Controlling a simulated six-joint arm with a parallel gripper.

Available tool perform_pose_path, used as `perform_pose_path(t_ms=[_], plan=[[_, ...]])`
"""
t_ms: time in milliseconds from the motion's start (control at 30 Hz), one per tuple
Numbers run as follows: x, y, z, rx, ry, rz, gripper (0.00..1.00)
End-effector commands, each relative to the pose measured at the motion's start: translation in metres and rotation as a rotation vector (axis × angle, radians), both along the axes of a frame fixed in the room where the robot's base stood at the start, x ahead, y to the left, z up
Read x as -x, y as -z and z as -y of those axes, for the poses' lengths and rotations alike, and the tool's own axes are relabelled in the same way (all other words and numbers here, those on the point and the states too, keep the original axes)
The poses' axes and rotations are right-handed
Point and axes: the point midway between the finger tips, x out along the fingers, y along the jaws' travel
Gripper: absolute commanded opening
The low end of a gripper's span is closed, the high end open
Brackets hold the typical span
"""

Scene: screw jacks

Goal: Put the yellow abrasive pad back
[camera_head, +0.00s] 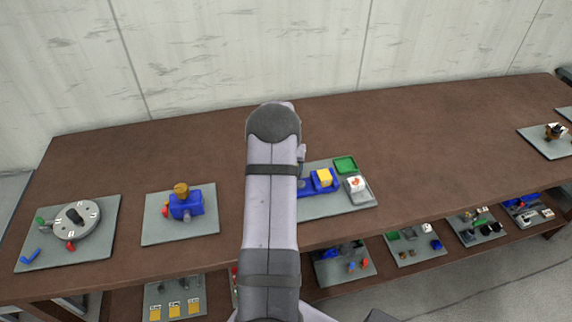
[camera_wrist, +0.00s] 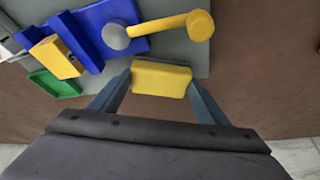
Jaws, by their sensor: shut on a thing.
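My gripper (camera_wrist: 160,80) is shut on a yellow pad (camera_wrist: 161,78), held between its two dark fingers in the wrist view. The pad is over or near the edge of a grey board (camera_wrist: 185,55); its height is unclear. A blue screw device (camera_wrist: 112,16) with a grey knob and a yellow handle (camera_wrist: 170,25) lies just beyond it. A second yellow block (camera_wrist: 55,57) sits at the blue device; it also shows in the head view (camera_head: 324,177). A green tray (camera_wrist: 53,84) lies left of it, also in the head view (camera_head: 345,164). My arm hides the gripper in the head view.
A white-topped container (camera_head: 356,185) stands on the same board, right of the blue device. Other boards with a grey dial (camera_head: 77,220) and a blue vise (camera_head: 186,204) lie left on the brown table (camera_head: 420,150). A lower shelf holds several boards. The table behind is clear.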

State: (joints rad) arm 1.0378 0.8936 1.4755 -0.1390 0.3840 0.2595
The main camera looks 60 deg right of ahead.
Motion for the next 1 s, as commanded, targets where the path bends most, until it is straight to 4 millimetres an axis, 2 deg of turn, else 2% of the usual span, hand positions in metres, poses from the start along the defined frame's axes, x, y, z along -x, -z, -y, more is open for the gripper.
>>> perform_pose_path(t_ms=[400, 433, 500, 1000], plan=[[-0.0003, 0.0052, 0.0005, 0.002, 0.000, 0.001, 0.49], [-0.0003, 0.0037, 0.0005, 0.002, 0.000, 0.001, 0.77], [-0.0002, 0.0035, 0.0004, 0.002, 0.000, 0.001, 0.88], [0.0003, -0.0043, -0.0009, 0.003, -0.001, 0.001, 0.88]])
